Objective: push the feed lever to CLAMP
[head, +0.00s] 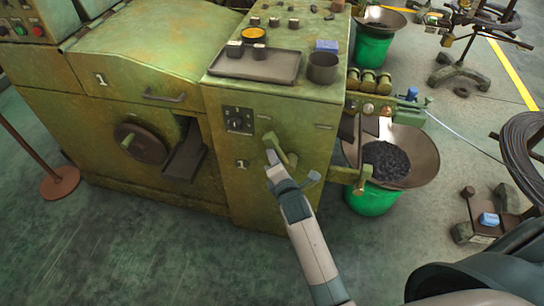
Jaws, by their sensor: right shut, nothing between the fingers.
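The green heading machine (223,185) fills the upper left and middle of the head view, with a "1" on its front. A short yellow-green lever (279,146), which looks like the feed lever, stands out from the front of its right-hand section. My right gripper (271,157) is shut and empty, with its tips at the lever's left side. I cannot tell whether they touch it. No CLAMP marking is readable, and the gripper partly hides the lever's lower part. My left gripper is not in view.
A dark control plate with a knob (239,121) sits left of the lever. A wide pan of dark parts (413,158) on a green bucket stands to the right. A tray (262,66) and a dark cup (322,68) rest on the machine top. The floor in front is clear.

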